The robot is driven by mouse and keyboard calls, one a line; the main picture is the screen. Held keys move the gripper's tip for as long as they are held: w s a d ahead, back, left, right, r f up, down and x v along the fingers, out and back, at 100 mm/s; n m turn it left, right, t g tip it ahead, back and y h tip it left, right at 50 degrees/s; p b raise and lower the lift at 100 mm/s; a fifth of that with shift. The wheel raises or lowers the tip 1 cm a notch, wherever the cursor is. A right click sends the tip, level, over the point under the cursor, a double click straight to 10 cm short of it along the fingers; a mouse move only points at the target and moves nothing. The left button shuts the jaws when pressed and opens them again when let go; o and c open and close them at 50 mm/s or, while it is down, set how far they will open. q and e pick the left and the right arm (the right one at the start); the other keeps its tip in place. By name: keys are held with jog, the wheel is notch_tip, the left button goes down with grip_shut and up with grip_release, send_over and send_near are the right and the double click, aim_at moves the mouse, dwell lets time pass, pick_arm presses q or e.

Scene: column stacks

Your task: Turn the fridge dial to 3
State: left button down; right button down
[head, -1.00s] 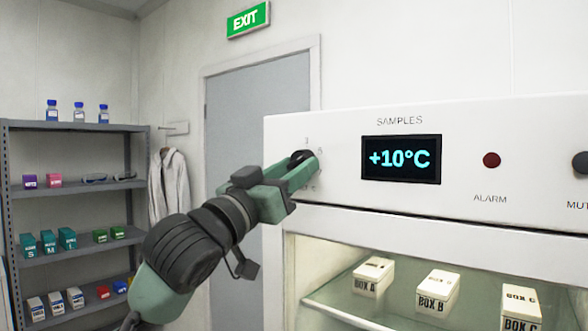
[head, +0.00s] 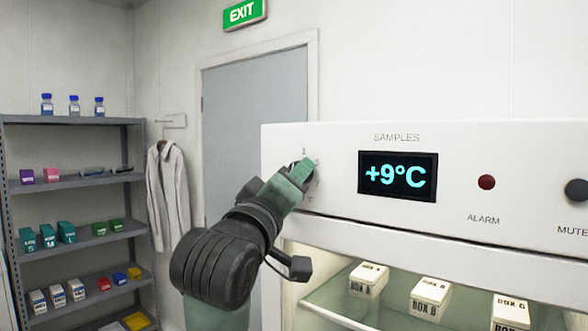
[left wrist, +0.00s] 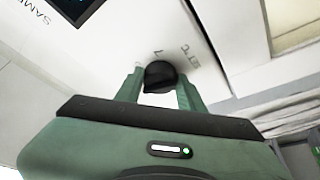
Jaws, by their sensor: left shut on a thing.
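The fridge dial is a dark round knob (left wrist: 160,76), seen in the left wrist view between the two green fingers of my left gripper (left wrist: 160,90). The fingers are shut on it from both sides. In the head view my left gripper (head: 301,171) covers the dial at the left end of the white fridge panel (head: 335,190). Some printed marks show around the dial, but its pointer cannot be read. The fridge display (head: 398,176) reads +9°C. My right gripper is not in view.
Right of the display are a red alarm button (head: 487,182) and a dark mute knob (head: 577,190). Below, white boxes (head: 431,298) stand behind the fridge glass. A grey shelf rack (head: 75,183) stands at the left, and a coat (head: 167,196) hangs near the door.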

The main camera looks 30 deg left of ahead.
pick_arm(q)
jog(key=shift+d+r+n+g+y+p, duration=0.1)
jog(key=shift+n+g+y+p, duration=0.4)
jog(key=shift+n+p, duration=0.85)
jog(key=shift+n+b, duration=0.35)
jog(key=shift+n, duration=0.1)
jog(key=c, duration=0.9)
grip_release()
jog(key=b+v, duration=0.5)
jog(key=v, duration=0.2)
jog(key=shift+s+d, duration=0.1)
jog(key=shift+s, duration=0.25)
jog(key=shift+s, duration=0.1)
